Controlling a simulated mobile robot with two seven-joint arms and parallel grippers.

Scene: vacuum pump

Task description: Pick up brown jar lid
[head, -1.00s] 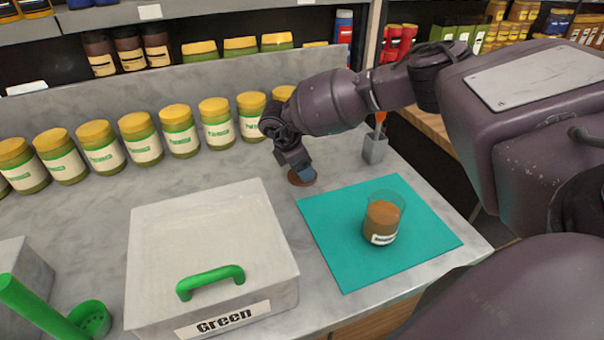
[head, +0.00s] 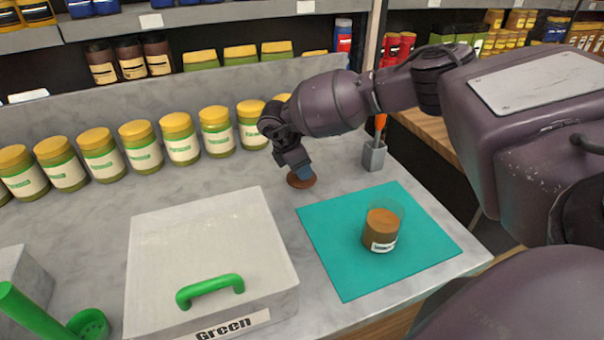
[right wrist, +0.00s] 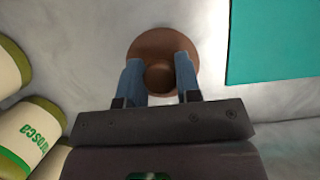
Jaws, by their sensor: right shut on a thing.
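The brown jar lid (head: 299,180) lies on the grey counter between the row of jars and the teal mat. In the right wrist view the round lid (right wrist: 142,48) shows a knob (right wrist: 159,76) at its middle. My right gripper (head: 306,173) is over the lid from above. Its two blue fingers (right wrist: 159,78) stand on either side of the knob, shut on it. The lid looks to be at counter height; I cannot tell whether it is clear of the surface. My left gripper is not in view.
An open glass jar with brown contents (head: 381,228) stands on the teal mat (head: 345,275). A white box with a green handle (head: 210,289) is at the front. Several yellow-lidded jars (head: 141,148) line the back. A grey holder (head: 374,155) stands behind the mat.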

